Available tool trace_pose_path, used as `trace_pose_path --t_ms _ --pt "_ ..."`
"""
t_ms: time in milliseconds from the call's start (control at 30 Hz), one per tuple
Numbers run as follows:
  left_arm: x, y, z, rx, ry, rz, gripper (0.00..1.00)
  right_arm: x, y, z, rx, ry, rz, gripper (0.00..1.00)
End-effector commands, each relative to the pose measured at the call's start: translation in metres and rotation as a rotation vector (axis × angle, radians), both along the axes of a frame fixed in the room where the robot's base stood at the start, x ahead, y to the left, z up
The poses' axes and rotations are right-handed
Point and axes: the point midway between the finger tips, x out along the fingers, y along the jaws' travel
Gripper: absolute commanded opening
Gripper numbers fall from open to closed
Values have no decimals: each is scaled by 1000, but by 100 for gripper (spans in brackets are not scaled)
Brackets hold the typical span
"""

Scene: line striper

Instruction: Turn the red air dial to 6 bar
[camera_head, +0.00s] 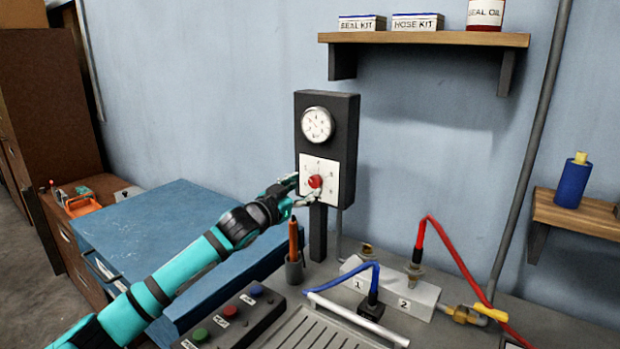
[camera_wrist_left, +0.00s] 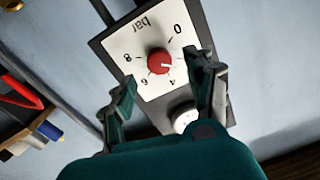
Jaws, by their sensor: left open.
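The red air dial (camera_head: 315,181) sits on a white square plate (camera_head: 332,168) on a dark upright panel, below a round gauge (camera_head: 317,125). In the left wrist view the dial (camera_wrist_left: 159,62) shows upside down, with the marks 0, 4, 6, 8 and "bar" readable around it. A small pale pointer mark on the dial seems to lie between 2 and 4. My left gripper (camera_head: 304,190) is open at the plate. Its fingers (camera_wrist_left: 160,67) stand on either side of the dial, apart from it. My right gripper is not in view.
Below the panel stand a holder with an orange tool (camera_head: 293,240) and a button box (camera_head: 228,318). A numbered block (camera_head: 390,290) with blue and red hoses is to the right. A wooden shelf (camera_head: 425,39) is above right.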

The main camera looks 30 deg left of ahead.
Motion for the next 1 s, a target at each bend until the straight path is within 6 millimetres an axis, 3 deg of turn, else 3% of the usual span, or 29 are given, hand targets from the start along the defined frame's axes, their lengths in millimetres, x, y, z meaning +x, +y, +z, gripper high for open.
trace_pose_path --t_ms 233,633,1000 --pt "29 -3 1 -1 0 0 55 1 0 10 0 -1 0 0" --pt "35 -4 0 0 0 -1 55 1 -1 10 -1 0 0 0" --pt "34 -4 0 0 0 -1 6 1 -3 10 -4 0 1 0"
